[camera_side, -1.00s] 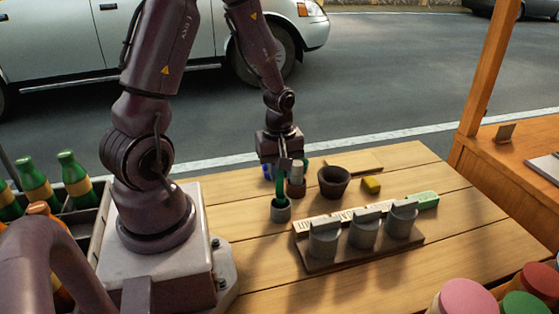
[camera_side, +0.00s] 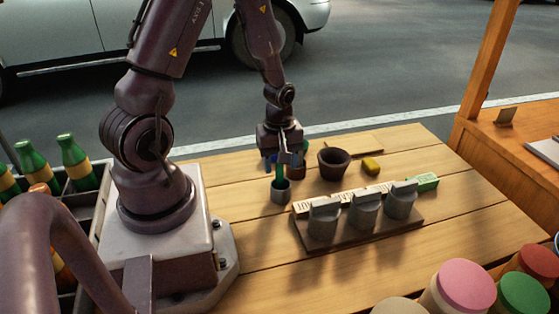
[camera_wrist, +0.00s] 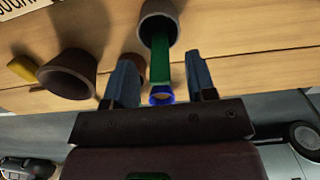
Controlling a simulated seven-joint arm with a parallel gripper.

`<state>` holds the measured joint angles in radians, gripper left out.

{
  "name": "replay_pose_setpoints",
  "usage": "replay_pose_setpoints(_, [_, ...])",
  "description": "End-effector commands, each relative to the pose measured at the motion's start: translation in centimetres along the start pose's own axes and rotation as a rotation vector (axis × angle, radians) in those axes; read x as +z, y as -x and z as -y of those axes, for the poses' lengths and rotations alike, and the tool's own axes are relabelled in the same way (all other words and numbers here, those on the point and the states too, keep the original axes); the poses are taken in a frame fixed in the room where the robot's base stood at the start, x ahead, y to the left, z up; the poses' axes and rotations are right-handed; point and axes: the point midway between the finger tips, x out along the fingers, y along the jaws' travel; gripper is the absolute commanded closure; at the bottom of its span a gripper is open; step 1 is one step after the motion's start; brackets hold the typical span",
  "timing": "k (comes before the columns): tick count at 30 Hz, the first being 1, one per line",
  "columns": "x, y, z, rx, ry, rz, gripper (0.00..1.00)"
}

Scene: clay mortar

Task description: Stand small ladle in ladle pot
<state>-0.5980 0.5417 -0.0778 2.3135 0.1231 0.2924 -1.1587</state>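A small grey pot (camera_side: 281,193) stands on the table below my gripper, and a ladle with a green handle (camera_side: 281,176) stands in it. In the wrist view the green handle (camera_wrist: 160,62) rises out of the pot (camera_wrist: 160,20) to a blue end (camera_wrist: 161,95). My gripper (camera_side: 284,164) points down over the pot. Its fingers (camera_wrist: 164,80) are apart on either side of the ladle's blue end, with a gap on each side. The lower part of the ladle is hidden inside the pot.
A brown mortar (camera_side: 333,164) and a yellow block (camera_side: 371,166) stand to the right. A rack with several grey lidded cups (camera_side: 364,212) stands in front. A small brown cup (camera_side: 298,172) is close behind my gripper. The table's front left is clear.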

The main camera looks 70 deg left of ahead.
Motion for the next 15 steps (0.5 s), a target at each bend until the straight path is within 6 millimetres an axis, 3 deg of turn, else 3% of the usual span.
replay_pose_setpoints(9, [0.0, 0.3, 0.0, 0.001, 0.0, -0.001, 0.5])
replay_pose_setpoints(15, [-0.1, 2.9, -0.1, 0.007, 0.001, -0.004, 0.5])
